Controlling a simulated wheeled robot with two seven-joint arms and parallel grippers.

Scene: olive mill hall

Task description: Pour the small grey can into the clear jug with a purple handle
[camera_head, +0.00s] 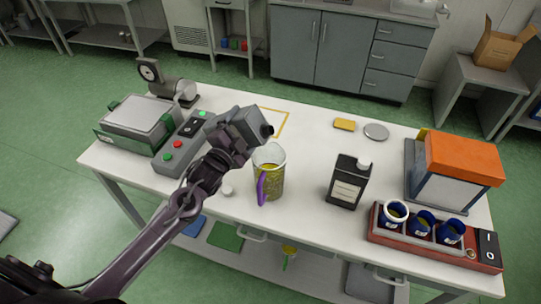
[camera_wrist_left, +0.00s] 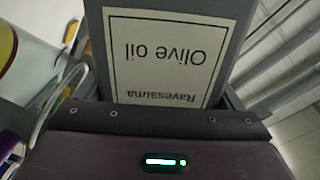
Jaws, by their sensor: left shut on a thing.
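My left gripper (camera_head: 228,142) is shut on the small grey can (camera_head: 247,122), above the table. The can is tipped onto its side with its dark mouth pointing right, just above the rim of the clear jug. In the left wrist view the can's label (camera_wrist_left: 158,62) reads "Ravessuna Olive oil", upside down. The clear jug (camera_head: 274,186) stands upright on the table with yellow-green contents, its purple handle (camera_head: 262,188) toward me. Part of the jug shows at the left of the wrist view (camera_wrist_left: 6,45). I cannot make out a stream. My right gripper is not in view.
A black can (camera_head: 348,182) with a white label stands right of the jug. A red rack (camera_head: 413,243) with blue cups and an orange-topped machine (camera_head: 462,160) are at the right. A button box (camera_head: 180,143) and a scale (camera_head: 138,116) are at the left. The table's back middle is mostly clear.

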